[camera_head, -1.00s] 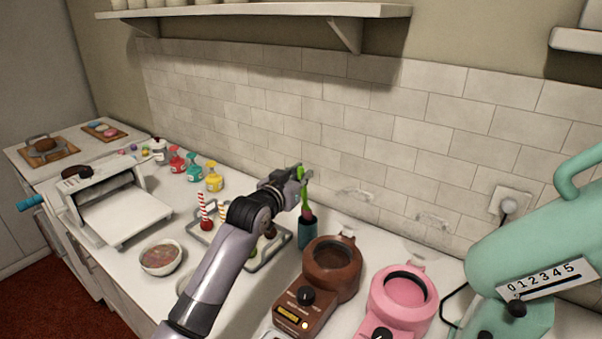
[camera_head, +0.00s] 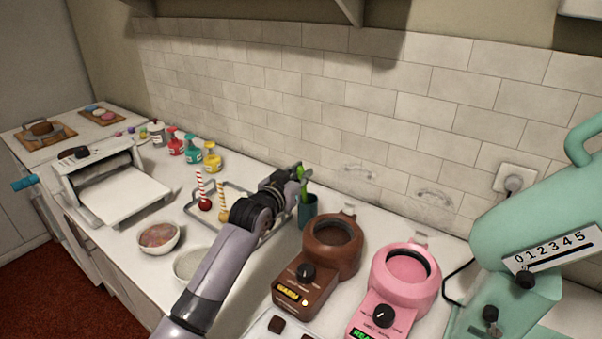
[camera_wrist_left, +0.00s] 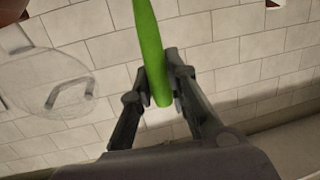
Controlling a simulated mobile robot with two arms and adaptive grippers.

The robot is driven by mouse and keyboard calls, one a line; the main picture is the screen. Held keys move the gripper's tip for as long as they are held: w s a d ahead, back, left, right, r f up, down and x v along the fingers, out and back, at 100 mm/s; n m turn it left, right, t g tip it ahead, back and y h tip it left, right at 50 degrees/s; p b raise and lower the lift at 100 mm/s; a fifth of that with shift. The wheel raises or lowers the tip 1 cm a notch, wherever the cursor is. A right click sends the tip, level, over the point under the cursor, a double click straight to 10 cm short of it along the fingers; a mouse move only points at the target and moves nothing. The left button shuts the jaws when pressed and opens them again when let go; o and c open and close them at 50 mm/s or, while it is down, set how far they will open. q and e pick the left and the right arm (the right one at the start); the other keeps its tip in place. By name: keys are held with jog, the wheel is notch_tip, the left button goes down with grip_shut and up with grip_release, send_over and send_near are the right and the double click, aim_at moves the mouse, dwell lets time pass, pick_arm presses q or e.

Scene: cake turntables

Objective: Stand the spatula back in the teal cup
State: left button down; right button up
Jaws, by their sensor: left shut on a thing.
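The green spatula (camera_head: 304,180) is upright at the mouth of the teal cup (camera_head: 307,212). Its lower part seems to be inside the cup, but the cup wall hides how deep. My left gripper (camera_head: 299,175) is just above and slightly left of the cup's rim. It is shut on the spatula. In the left wrist view, the bright green spatula (camera_wrist_left: 150,45) runs between the two dark fingertips of my left gripper (camera_wrist_left: 161,78). The cup does not show clearly there. My right gripper is not in view.
A brown melting pot (camera_head: 335,245) and a pink one (camera_head: 405,275) stand right of the cup. A tray (camera_head: 270,235) with cake pops lies left, partly behind my arm. The tiled wall (camera_head: 330,130) is close behind. A mint-green machine (camera_head: 530,230) stands at far right.

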pick_arm(q)
jog(key=c, duration=1.5)
grip_release()
jog(key=shift+o, duration=0.2)
jog(key=shift+s, duration=0.15)
jog(key=v, duration=1.1)
jog(key=shift+s+a, duration=0.2)
jog(key=shift+s, duration=0.15)
